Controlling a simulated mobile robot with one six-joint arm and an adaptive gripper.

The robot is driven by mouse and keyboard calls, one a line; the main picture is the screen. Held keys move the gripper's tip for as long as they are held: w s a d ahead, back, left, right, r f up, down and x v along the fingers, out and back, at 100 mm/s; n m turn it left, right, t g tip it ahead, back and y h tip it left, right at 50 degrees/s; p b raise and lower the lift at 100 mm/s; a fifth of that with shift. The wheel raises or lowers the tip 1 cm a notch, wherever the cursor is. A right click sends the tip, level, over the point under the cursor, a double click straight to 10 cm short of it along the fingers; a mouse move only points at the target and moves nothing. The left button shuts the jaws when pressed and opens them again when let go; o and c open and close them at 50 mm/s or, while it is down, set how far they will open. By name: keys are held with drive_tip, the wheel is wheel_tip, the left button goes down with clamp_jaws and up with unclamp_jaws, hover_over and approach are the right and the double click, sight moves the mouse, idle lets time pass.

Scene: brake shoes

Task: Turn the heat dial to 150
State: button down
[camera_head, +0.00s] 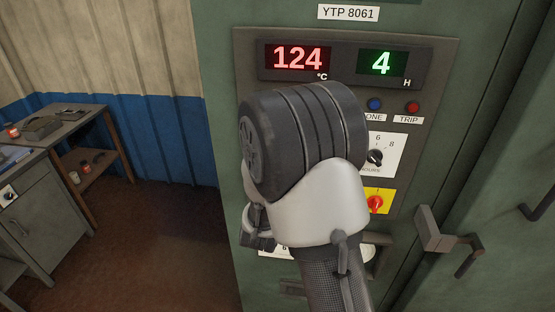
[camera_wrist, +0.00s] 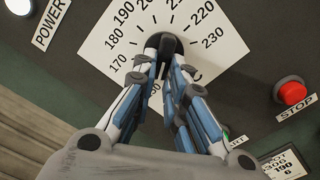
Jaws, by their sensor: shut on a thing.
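The heat dial's black knob (camera_wrist: 167,39) sits on a white square scale plate (camera_wrist: 102,52) in the wrist view. Numbers from 170 to 230 show around it; lower ones are mostly covered by my fingers. My gripper (camera_wrist: 165,60) is shut on the knob, a fingertip on each side. In the head view my arm covers the heat dial. A red display (camera_head: 297,58) there reads 124 °C.
A green display (camera_head: 381,63) reads 4 H. The hours dial (camera_head: 375,157) and a red switch (camera_head: 376,204) on yellow lie right of my arm. A red STOP button (camera_wrist: 291,91) is near the heat dial. A door handle (camera_head: 450,240) sticks out at right. A workbench (camera_head: 60,128) stands left.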

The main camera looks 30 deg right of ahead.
drive_tip(key=c, duration=1.6)
unclamp_jaws()
drive_tip(key=v, duration=0.7)
drive_tip(key=shift+s+a, duration=0.15)
drive_tip(key=shift+s, duration=0.1)
drive_tip(key=shift+w, duration=0.1)
